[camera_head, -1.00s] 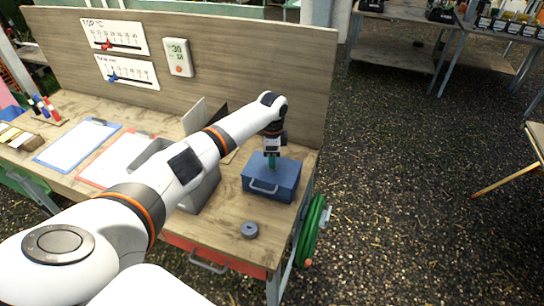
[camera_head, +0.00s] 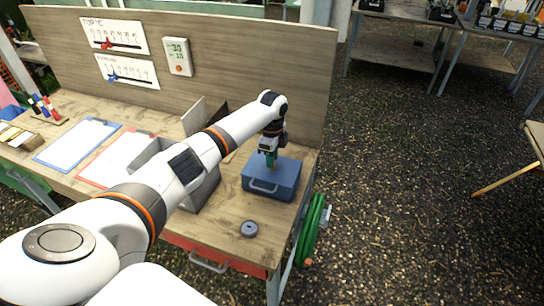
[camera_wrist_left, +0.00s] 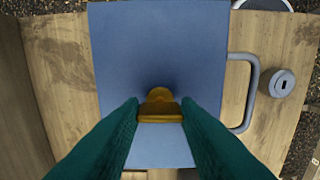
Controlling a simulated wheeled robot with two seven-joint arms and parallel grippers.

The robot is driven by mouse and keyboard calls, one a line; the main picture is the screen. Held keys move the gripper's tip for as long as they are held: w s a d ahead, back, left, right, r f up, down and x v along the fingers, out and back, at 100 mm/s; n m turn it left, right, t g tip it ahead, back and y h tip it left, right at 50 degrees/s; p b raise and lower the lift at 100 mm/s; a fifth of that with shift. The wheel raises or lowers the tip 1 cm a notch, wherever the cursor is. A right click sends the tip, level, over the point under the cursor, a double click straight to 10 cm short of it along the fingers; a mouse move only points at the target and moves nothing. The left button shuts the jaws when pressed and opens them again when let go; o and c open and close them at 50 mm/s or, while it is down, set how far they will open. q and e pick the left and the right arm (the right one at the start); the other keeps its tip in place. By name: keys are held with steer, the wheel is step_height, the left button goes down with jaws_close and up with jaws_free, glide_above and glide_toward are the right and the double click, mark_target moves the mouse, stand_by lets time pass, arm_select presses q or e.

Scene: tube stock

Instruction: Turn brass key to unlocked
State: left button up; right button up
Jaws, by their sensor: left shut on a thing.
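The blue box (camera_head: 271,180) stands on the wooden bench near its right end, with a grey handle on its front side. The brass key (camera_wrist_left: 160,106) shows on top of the box in the left wrist view, between the green fingers. My left gripper (camera_head: 271,162) points down over the box top and is shut on the key; in the left wrist view its fingertips (camera_wrist_left: 160,110) lie on both sides of the key. The key is hidden by the fingers in the head view. Which lock position it points to cannot be told. My right gripper is not in view.
A small grey round object (camera_head: 249,229) lies in front of the box; it also shows in the left wrist view (camera_wrist_left: 282,83). A grey bin (camera_head: 205,190) stands left of the box. A wooden back panel (camera_head: 300,90) rises behind. Clipboards (camera_head: 77,144) lie at left.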

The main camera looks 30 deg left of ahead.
arm_select(q)
steer(key=o, duration=1)
step_height(320, 180, up, 12)
steer(key=b, duration=0.3)
